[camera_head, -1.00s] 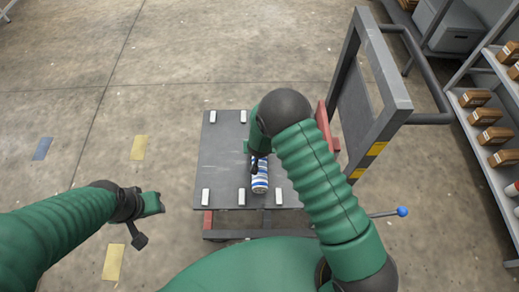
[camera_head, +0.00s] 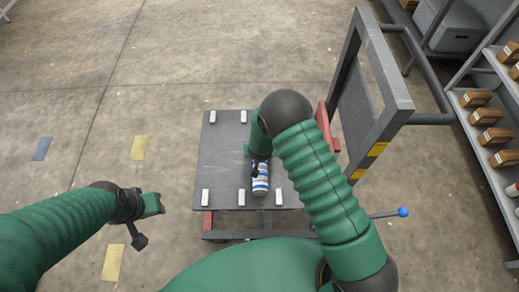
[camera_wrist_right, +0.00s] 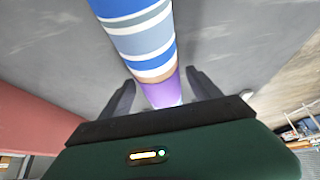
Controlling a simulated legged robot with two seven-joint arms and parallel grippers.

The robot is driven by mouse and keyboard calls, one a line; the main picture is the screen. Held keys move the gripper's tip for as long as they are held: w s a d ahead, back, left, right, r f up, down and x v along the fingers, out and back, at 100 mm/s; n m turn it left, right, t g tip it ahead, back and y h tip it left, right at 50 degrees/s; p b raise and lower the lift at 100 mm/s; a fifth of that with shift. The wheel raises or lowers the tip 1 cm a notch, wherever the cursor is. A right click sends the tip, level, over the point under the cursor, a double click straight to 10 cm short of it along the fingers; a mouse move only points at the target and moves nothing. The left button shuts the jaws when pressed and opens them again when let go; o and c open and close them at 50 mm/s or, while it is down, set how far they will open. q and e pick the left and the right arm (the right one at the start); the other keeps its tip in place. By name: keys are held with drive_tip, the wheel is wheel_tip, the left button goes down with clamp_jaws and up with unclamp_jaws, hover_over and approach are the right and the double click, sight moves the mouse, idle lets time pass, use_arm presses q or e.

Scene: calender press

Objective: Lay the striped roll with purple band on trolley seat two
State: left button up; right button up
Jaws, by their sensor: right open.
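The striped roll with purple band (camera_head: 261,180) has blue, white and grey stripes. In the head view it is at the trolley deck (camera_head: 222,155), between the middle and right front white blocks. In the right wrist view the roll (camera_wrist_right: 140,35) runs up from between the fingers, its purple band (camera_wrist_right: 162,92) nearest the palm. My right gripper (camera_head: 257,167) is open, with one finger on each side of the roll; in the wrist view the fingers (camera_wrist_right: 159,78) stand apart from it. The roll's far end is hidden by my right arm. My left gripper (camera_head: 148,212) is empty, left of the trolley.
White blocks stand along the deck's front (camera_head: 241,197) and back (camera_head: 213,117) edges. The trolley's grey upright frame (camera_head: 396,92) rises at the right, with a blue-knobbed lever (camera_head: 402,212) below. Shelves with brown boxes (camera_head: 490,116) stand far right.

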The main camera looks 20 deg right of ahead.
drive_tip(key=p+v, duration=0.2)
drive_tip(key=v, duration=0.9)
drive_tip(key=shift+w, duration=0.1)
drive_tip(key=s+d+r+n+g, duration=0.1)
drive_tip(key=s+d+r, duration=0.1)
drive_tip(key=s+r, duration=0.5)
drive_tip(key=s+d+r+n+g+y, duration=0.1)
drive_tip(key=s+d+r+n+g, duration=0.1)
drive_tip(key=s+r, duration=0.6)
drive_tip(key=shift+s+d+r+y, duration=0.3)
drive_tip(key=shift+s+d, duration=0.1)
drive_tip(key=shift+s, duration=0.55)
